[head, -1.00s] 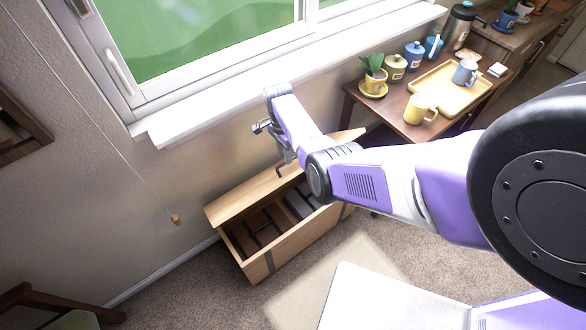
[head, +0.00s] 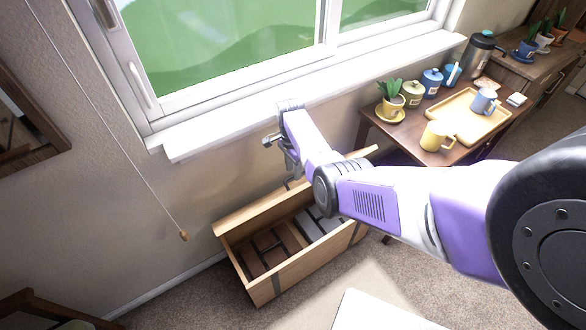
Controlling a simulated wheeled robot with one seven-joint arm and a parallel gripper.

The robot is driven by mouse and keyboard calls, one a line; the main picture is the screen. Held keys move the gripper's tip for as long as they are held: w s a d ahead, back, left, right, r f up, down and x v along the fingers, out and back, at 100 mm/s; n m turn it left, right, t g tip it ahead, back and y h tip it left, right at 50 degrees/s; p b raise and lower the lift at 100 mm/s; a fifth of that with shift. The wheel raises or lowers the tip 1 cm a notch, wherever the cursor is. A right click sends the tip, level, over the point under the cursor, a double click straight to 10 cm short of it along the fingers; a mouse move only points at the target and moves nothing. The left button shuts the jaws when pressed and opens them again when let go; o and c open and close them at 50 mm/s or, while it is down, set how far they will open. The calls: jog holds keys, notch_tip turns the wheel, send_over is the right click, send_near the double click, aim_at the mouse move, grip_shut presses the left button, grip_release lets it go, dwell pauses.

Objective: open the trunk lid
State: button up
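The wooden trunk (head: 290,275) stands on the carpet against the wall below the window. Its lid (head: 262,210) is raised, tilted back toward the wall, and the dark-strapped inside of the trunk shows. My gripper (head: 270,140) is at the end of my purple and white arm, above the lid near the window sill. Its small dark fingers point left. What lies between the fingers is too small to tell. My arm hides the middle of the lid and part of the trunk's right side.
A side table (head: 400,150) stands right of the trunk, with a potted plant (head: 391,98), a yellow mug (head: 436,135), a tray (head: 462,118) and canisters. The window sill (head: 210,140) juts out behind my gripper. A blind cord (head: 183,235) hangs at left.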

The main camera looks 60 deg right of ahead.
jog(key=shift+w+d+r, duration=0.15)
jog(key=shift+r, duration=0.2)
notch_tip(320, 180, up, 7)
jog(key=shift+r+p, duration=0.15)
jog(key=shift+p, duration=0.3)
jog(key=shift+w, duration=0.1)
dwell(0.4)
